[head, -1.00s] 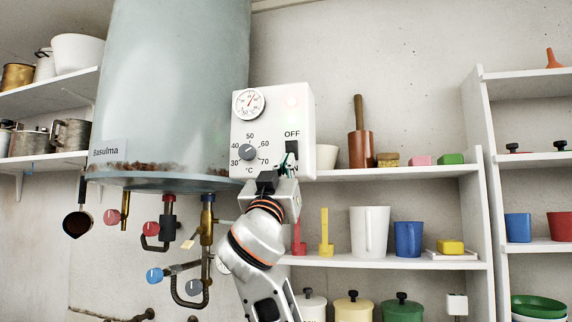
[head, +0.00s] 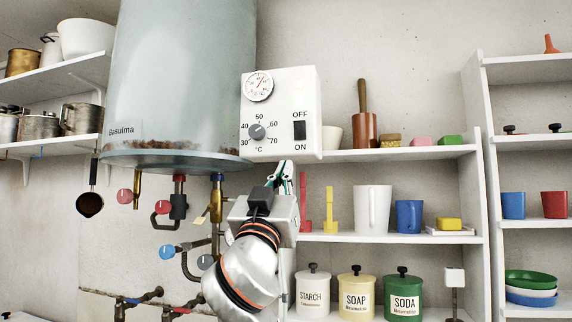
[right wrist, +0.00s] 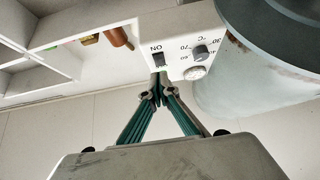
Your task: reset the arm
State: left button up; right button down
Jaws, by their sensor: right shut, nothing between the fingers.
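My right gripper (head: 283,178) is shut and empty, with green fingers pointing up. It is just below the white control box (head: 282,150) of the water heater and apart from the black ON/OFF switch (head: 299,130). In the right wrist view the fingertips (right wrist: 160,84) meet, and the switch (right wrist: 157,60) appears just beyond them. The box also has a round temperature knob (head: 257,132) and a gauge dial (head: 258,86). My left gripper is not in view.
The grey boiler (head: 185,80) hangs left of the box, with pipes and valve knobs such as a blue one (head: 167,252) below it. Shelves to the right hold a white pitcher (head: 372,210), a blue cup (head: 408,216) and labelled canisters (head: 356,297). A ladle (head: 90,204) hangs at left.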

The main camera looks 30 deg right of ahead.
jog(key=shift+s+f, duration=0.1)
jog(key=shift+f, duration=0.1)
dwell(0.4)
